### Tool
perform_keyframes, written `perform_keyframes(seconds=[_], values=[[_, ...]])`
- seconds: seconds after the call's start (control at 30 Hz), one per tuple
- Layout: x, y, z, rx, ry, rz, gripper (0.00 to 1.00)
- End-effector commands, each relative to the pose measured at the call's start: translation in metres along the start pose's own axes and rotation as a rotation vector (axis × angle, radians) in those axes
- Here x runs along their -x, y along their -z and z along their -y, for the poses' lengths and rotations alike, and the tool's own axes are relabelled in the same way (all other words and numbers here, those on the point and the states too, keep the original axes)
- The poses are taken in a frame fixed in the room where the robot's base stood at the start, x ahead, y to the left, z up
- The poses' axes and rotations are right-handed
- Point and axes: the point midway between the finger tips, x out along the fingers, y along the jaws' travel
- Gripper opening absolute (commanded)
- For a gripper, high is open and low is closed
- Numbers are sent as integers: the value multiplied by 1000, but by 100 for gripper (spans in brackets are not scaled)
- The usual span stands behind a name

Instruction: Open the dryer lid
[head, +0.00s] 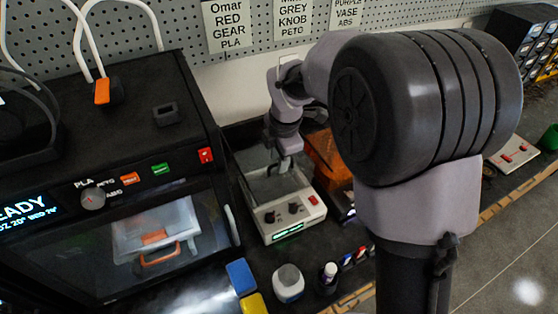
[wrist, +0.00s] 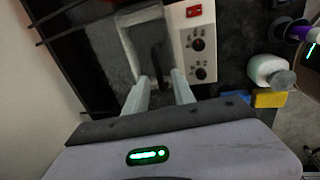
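The dryer (head: 290,219) is a small white box with two dark knobs, a red switch and a lit green display on its front. Its clear lid (head: 252,157) looks closed, partly hidden by my arm. My gripper (head: 284,165) points down over the lid. In the wrist view, the dryer's knob panel (wrist: 199,58) is right of the fingers. The gripper (wrist: 162,80) has its two pale fingers spread apart. A dark bar, apparently the lid handle (wrist: 157,60), shows between and beyond them, with gaps on either side. I cannot tell whether the fingers touch it.
A large black printer (head: 130,140) stands close at the left. A white bottle (head: 288,283), blue and yellow blocks (head: 241,277) and a small vial (head: 328,274) sit in front of the dryer. An orange translucent object (head: 325,155) is right behind it. A pegboard wall (head: 185,25) closes the back.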

Motion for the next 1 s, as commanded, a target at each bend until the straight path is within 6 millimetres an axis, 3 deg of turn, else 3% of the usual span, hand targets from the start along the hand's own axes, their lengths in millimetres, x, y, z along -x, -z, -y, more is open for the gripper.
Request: perform_keyframes(seconds=[0.17,0.33,1.0], values=[[1,0,0,0,0,0,31],[1,0,0,0,0,0,0],[1,0,0,0,0,0,0]])
